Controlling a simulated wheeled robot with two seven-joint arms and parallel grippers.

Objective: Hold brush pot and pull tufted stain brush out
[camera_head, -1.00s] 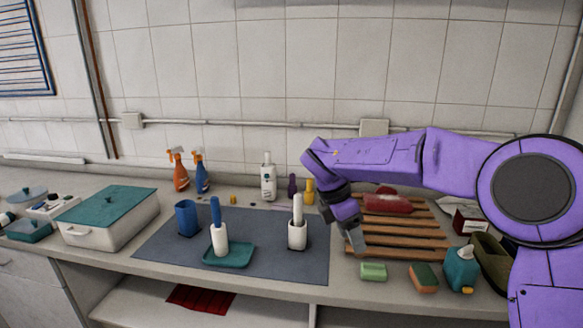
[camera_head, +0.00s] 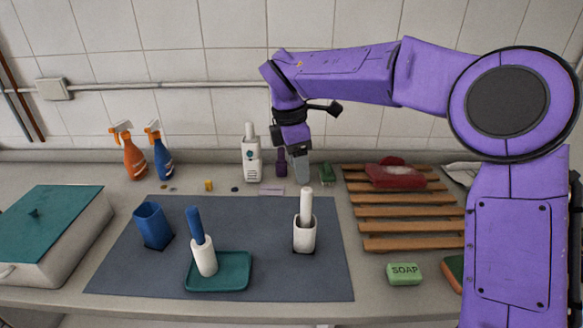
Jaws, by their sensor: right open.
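A white pot (camera_head: 304,238) stands upright on the grey mat (camera_head: 260,270), with a white handle (camera_head: 306,202) rising out of it. The bristle end is hidden inside. A second handled piece, with a blue handle (camera_head: 194,224) above a white cylinder (camera_head: 205,258), stands slightly tilted on a teal tray (camera_head: 234,275). I cannot tell which one is the tufted stain brush. My right gripper (camera_head: 300,170) points down, open and empty, above and behind the white handle in the picture, apart from it. My left gripper is not in view.
A blue cup (camera_head: 153,228) stands on the mat's left. Spray bottles, a white bottle (camera_head: 251,158) and a purple bottle (camera_head: 281,162) line the back. A wooden rack (camera_head: 400,227) and green soap (camera_head: 404,272) are at right; a lidded box (camera_head: 60,238) is at left.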

